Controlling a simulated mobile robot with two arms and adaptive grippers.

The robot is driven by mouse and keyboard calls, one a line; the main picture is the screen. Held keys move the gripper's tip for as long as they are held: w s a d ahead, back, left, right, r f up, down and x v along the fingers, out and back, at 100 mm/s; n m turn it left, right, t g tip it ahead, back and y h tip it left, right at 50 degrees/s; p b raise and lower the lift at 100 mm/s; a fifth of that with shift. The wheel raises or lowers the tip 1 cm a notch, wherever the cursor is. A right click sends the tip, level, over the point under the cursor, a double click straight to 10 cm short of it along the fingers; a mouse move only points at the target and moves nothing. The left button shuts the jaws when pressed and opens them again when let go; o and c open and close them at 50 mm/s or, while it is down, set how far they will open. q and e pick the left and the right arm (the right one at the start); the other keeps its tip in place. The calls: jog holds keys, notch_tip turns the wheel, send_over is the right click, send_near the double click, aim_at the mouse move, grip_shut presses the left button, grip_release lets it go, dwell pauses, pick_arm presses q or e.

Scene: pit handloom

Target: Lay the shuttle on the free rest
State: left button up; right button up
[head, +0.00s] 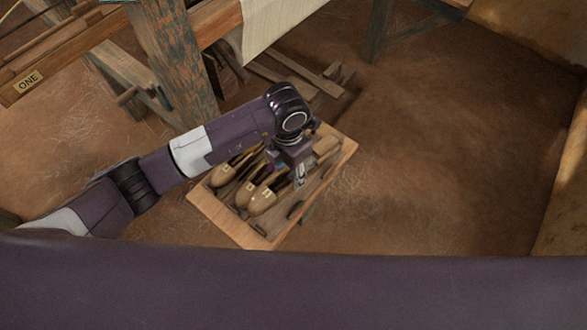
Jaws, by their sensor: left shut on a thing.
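Several pale wooden shuttles with small tags lie side by side in a wooden tray (232,231) on the floor. The nearest shuttle (262,201) points down-left, and its far end runs toward my left gripper (299,182). The left gripper points down over the middle of the tray and is shut on what seems to be a shuttle; the grip itself is mostly hidden by the gripper and wrist. A wooden ledge on the loom at the upper left carries a label "ONE" (28,82); I cannot tell whether it is the free rest. My right gripper is not in view.
A thick worn loom post (176,62) stands just behind my left arm. Pale cloth (275,22) hangs from a beam at the top. Loose timber (301,78) lies behind the tray. The earth floor (440,150) to the right is clear, up to a wall.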

pick_arm(q)
jog(key=shift+w+d+n, duration=0.2)
jog(key=shift+d+n, duration=0.35)
jog(key=shift+n, duration=0.15)
jog(key=shift+f, duration=0.1)
jog(key=shift+f+b, duration=1.7)
jog(key=shift+f, duration=0.65)
jog(key=shift+f+b, duration=1.6)
jog(key=shift+f, duration=0.25)
jog(key=o, duration=1.4)
jog(key=shift+o, duration=0.2)
jog(key=shift+r, duration=0.1)
jog(key=shift+r+p, duration=2.85)
jog(key=shift+r, duration=1.1)
